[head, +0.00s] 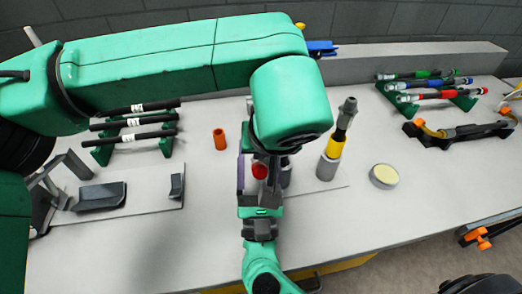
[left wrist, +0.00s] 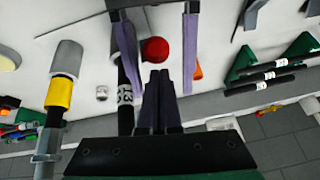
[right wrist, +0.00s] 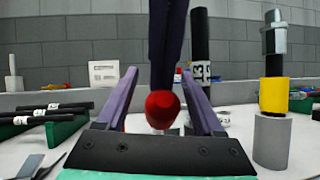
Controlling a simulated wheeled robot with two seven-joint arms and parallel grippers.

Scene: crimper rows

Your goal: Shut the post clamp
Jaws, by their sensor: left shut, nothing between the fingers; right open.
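A red ball knob (head: 259,171), likely the post clamp's handle, shows low between my two grippers. In the right wrist view the knob (right wrist: 161,108) sits between the spread purple fingers of my right gripper (right wrist: 160,82). My left gripper (left wrist: 160,76) is shut and empty, its dark fingers pointing down at the knob (left wrist: 155,49); they look close to it or touching, I cannot tell which. A black post (left wrist: 125,92) with a white label stands upright beside the knob, also in the right wrist view (right wrist: 201,52). My left arm hides most of the clamp in the head view, so its state is unclear.
A grey and yellow upright connector (head: 335,146) stands to the right, near a round yellow-topped disc (head: 384,176). An orange cylinder (head: 219,139) stands left. Black rods on a green rack (head: 105,152) lie further left, coloured tools (head: 430,95) at the right.

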